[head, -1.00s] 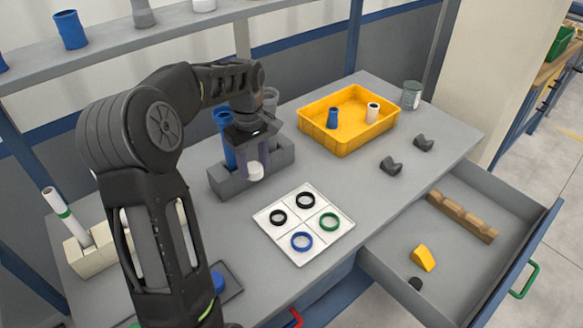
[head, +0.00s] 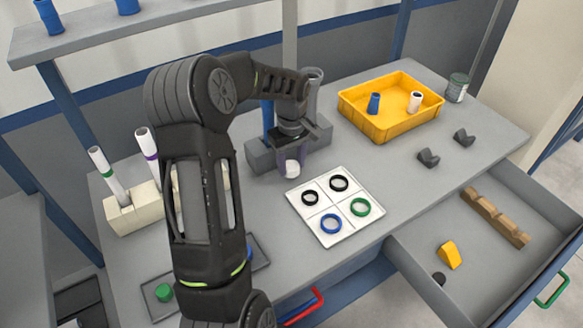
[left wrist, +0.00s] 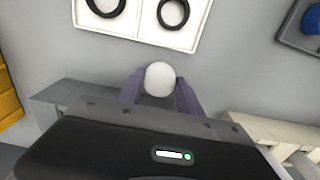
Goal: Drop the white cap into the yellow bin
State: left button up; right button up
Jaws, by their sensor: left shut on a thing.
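The white cap (head: 292,167) is between the fingertips of my left gripper (head: 291,160), which is shut on it. In the left wrist view the round white cap (left wrist: 160,79) shows between the two purple-grey fingers. The gripper holds it in front of the grey pipe holder, left of the white ring tray; its exact height is hard to tell. The yellow bin (head: 378,134) stands at the back right of the table, apart from the gripper. It holds a blue piece (head: 374,103) and a white piece (head: 415,101). My right gripper is not in view.
A white tray (head: 333,242) with black, blue and green rings lies at mid-table. The grey holder (head: 258,156) carries upright pipes. An open drawer (head: 415,262) juts out at front right.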

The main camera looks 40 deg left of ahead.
aim_at(291, 166)
pick_arm(q)
jog(key=shift+f, duration=1.25)
jog(key=shift+f, duration=0.1)
jog(key=o, duration=1.3)
notch_tip(291, 166, up, 12)
jog(key=shift+r+b, duration=0.15)
jog(key=shift+b, duration=0.25)
